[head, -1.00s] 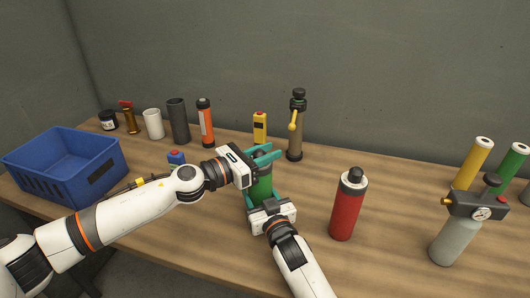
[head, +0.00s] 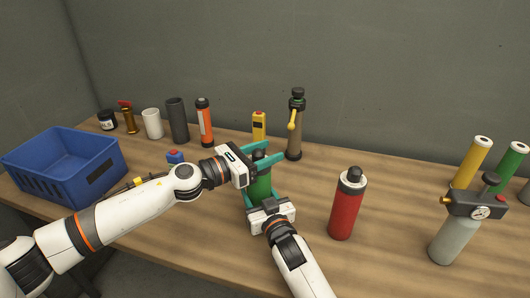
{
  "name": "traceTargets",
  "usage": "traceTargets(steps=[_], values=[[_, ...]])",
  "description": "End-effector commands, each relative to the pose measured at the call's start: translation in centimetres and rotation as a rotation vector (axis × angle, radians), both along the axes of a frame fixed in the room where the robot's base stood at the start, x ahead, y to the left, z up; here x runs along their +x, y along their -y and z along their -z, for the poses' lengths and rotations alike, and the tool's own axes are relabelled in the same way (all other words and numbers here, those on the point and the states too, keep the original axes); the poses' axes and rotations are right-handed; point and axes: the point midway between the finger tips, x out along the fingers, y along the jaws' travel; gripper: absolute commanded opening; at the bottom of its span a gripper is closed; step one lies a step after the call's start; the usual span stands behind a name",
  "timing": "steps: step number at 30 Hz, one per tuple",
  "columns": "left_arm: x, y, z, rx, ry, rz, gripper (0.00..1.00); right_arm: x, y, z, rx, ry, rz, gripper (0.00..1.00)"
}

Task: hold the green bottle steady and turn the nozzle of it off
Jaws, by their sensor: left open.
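The green bottle (head: 261,188) stands upright on the table near the middle of the head view. My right gripper (head: 262,198) comes from below, with its teal fingers on both sides of the bottle's lower body, and looks shut on it. My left gripper (head: 263,160) comes from the left at the bottle's top. Its teal fingers are open around the dark top piece, which shows only in part between them. The nozzle's exact setting is hidden by the fingers.
A red bottle (head: 347,205) stands right of my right gripper. A brown bottle with a yellow lever (head: 295,135) and a yellow device (head: 259,127) stand behind. A grey gauge cylinder (head: 455,238) is at right. A blue crate (head: 50,178) is at left.

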Motion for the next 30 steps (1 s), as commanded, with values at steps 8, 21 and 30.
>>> traceTargets(steps=[8,21,30], values=[[-1.9,-3.3,0.2,0.001,-0.002,-0.003,0.50,0.0,0.0,0.1,0.000,-0.003,0.000,0.24],[-5.9,-9.8,0.1,0.000,-0.002,-0.001,0.50,0.0,0.0,0.1,0.000,-0.003,0.000,0.24],[-6.2,-10.2,0.0,0.000,0.000,0.000,0.50,0.0,0.0,0.1,0.000,-0.002,0.000,0.24]])
